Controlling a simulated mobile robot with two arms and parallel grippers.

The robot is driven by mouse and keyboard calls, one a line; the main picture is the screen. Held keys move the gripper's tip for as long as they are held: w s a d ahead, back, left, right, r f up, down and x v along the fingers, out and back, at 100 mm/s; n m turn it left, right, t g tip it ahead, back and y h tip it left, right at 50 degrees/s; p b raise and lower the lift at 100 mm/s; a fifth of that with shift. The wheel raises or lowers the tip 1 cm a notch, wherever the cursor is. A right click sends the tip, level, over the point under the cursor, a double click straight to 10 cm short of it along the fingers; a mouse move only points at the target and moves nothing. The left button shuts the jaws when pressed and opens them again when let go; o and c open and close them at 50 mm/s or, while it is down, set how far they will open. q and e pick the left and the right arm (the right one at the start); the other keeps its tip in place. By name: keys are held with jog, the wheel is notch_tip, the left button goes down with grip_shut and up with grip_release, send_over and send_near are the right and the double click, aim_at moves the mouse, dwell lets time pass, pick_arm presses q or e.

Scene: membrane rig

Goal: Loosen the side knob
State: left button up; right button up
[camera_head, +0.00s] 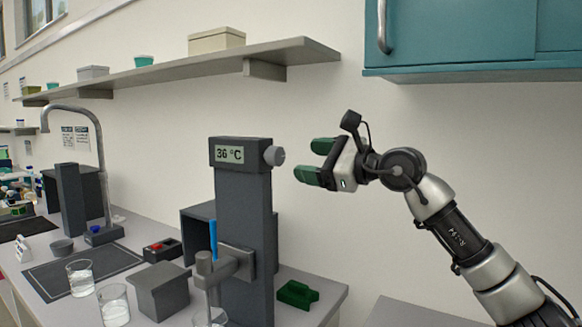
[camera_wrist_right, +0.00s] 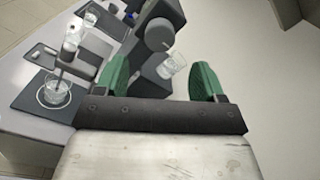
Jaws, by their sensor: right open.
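In the right wrist view, a round grey part (camera_wrist_right: 160,33) that looks like the knob shows beyond my open fingers (camera_wrist_right: 160,72). My left gripper is not in view.
Glass beakers (camera_head: 113,304) and a grey block (camera_head: 162,290) stand on the bench. A green part (camera_head: 297,294) lies to the right. A shelf (camera_head: 200,68) and teal cabinet (camera_head: 470,35) hang above.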

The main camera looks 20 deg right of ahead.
jog(key=shift+v, duration=1.2)
